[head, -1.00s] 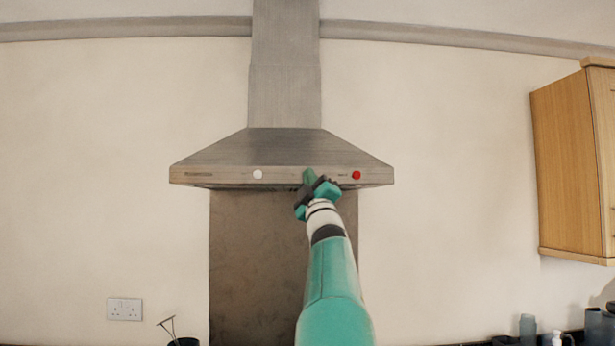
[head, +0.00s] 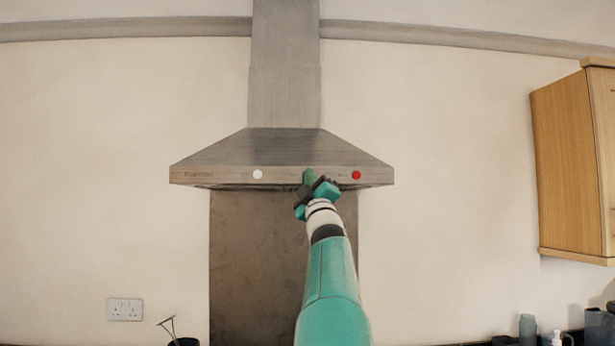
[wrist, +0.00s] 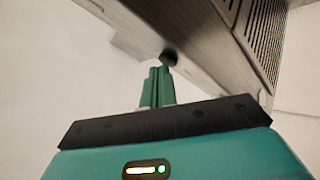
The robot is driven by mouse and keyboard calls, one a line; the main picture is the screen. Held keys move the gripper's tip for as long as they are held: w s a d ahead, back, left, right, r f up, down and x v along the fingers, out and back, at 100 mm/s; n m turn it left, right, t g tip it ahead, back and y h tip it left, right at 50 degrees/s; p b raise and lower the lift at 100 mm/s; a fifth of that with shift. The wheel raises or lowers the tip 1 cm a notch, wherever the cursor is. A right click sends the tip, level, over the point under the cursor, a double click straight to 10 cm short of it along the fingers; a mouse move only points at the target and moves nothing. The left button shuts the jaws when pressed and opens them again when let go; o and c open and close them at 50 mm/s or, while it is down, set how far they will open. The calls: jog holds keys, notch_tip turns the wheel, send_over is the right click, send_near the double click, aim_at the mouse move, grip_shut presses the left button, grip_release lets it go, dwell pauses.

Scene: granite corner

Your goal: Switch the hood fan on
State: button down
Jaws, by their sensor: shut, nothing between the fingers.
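The steel range hood (head: 215,178) hangs on the wall, with a white button (head: 258,174) left of centre and a red button (head: 356,175) on the right of its front strip. In the wrist view, my shut, empty green fingers (wrist: 161,76) point at a small dark round knob (wrist: 169,58) on the hood's front face (wrist: 205,62). The fingertips are at the knob or just short of it; I cannot tell if they touch.
The hood's underside shows a vent grille (wrist: 265,40). A wooden wall cabinet (head: 570,165) is at the right. A wall socket (head: 124,309) is at lower left, and dark containers (head: 594,326) stand at lower right. The wall around the hood is clear.

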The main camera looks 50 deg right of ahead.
jog(key=shift+w+d, duration=0.1)
dwell(0.3)
jog(key=shift+s+a, duration=0.35)
jog(key=shift+a, duration=0.1)
jog(key=shift+s, duration=0.1)
jog(key=shift+s+a, duration=0.95)
jog(key=shift+a, duration=0.2)
jog(key=shift+s+a, duration=0.95)
jog(key=shift+a, duration=0.15)
